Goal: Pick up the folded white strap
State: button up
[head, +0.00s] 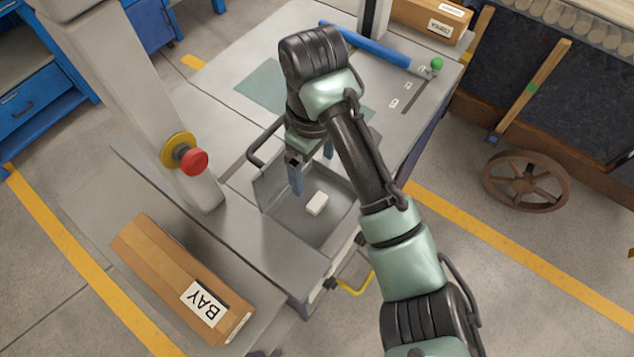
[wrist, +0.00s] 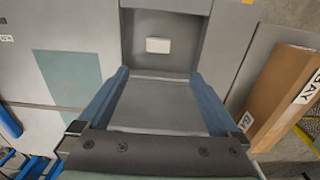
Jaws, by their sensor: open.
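The folded white strap (head: 317,203) is a small, pale block-like bundle lying on the floor of an open grey tray (head: 283,211). In the wrist view the strap (wrist: 158,45) shows whole, with bare tray floor around it. My gripper (head: 312,168) points down over the tray. Its two blue fingers are apart with nothing between them. In the wrist view the strap lies beyond the fingertips (wrist: 158,76), roughly centred between them and not touched. My arm hides part of the tray's far right side in the head view.
A grey post with a red button (head: 193,161) stands left of the tray. A cardboard box marked BAY (head: 185,275) lies front left. A blue roll (head: 365,45) and green ball (head: 436,63) are at the back. The tray has raised walls and a dark handle.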

jog(key=b, duration=0.6)
send_over(318, 201)
jog(key=f, duration=0.8)
jog(key=shift+s+a, duration=0.15)
jog(key=shift+s, duration=0.1)
jog(key=f, duration=0.5)
jog(key=shift+w, duration=0.25)
jog(key=c, duration=1.4)
